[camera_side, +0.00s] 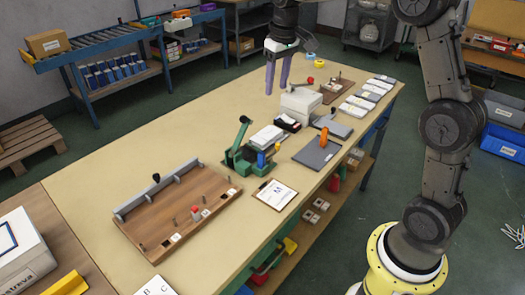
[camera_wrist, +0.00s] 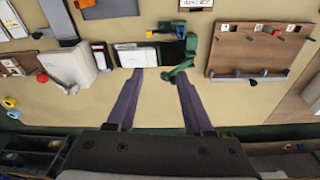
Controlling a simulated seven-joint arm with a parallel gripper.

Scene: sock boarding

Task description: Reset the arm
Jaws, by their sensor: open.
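My gripper (camera_side: 277,90) is at the top of the side view, raised above the far part of the table. Its two purple fingers point down, apart, with nothing between them. In the wrist view my gripper (camera_wrist: 160,74) shows both fingers spread, with bare tabletop between them. The tan worktable (camera_side: 110,165) lies below. A green press-like device (camera_side: 238,157) with a white stack beside it stands mid-table, clear of the fingers. Any socks cannot be made out for sure.
A wooden board with pegs and a grey rail (camera_side: 180,212) lies at the near left. A white box (camera_side: 300,104), a dark pad with an orange handle (camera_side: 317,153) and a clipboard (camera_side: 275,195) lie along the right side. The table's left half is largely clear.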

